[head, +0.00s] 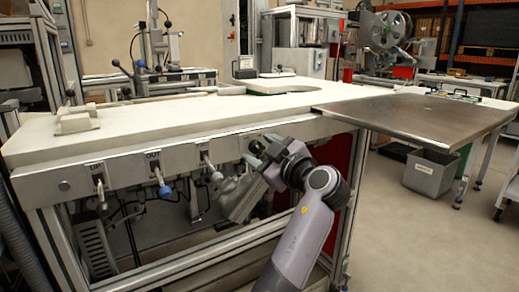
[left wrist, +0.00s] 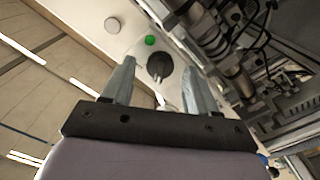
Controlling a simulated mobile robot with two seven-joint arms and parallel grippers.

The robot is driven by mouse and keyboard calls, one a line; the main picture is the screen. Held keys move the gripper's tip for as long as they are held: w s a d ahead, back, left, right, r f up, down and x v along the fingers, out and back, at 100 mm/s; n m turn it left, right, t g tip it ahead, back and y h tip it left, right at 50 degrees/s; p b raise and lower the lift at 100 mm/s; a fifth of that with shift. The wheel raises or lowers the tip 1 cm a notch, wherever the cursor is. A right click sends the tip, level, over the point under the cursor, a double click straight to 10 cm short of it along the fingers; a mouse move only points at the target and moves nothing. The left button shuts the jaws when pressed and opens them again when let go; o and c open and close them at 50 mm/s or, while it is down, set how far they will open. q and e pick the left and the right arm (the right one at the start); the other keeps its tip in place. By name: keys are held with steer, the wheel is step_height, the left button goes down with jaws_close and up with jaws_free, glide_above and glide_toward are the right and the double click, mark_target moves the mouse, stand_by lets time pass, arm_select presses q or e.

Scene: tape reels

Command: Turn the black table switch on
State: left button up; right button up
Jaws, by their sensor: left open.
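The black table switch (left wrist: 159,65) is a round knob on the pale front panel of the table. In the left wrist view it sits between my two fingers, near their tips, with a small green light or button (left wrist: 151,41) beside it. I cannot tell whether the fingers touch it. My left gripper (left wrist: 160,78) is open, with one finger on each side of the knob. In the head view my left gripper (head: 266,154) is at the right part of the table's front panel and hides most of the switch area. My right gripper is not in view.
The white worktable (head: 200,110) has several levers on its front, one with a blue knob (head: 165,191). A metal side shelf (head: 420,115) juts out at the right. A grey bin (head: 430,172) stands below it. Floor at the right is partly clear.

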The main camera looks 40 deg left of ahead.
arm_select(q)
steer(key=c, duration=1)
steer(key=shift+c, duration=0.2)
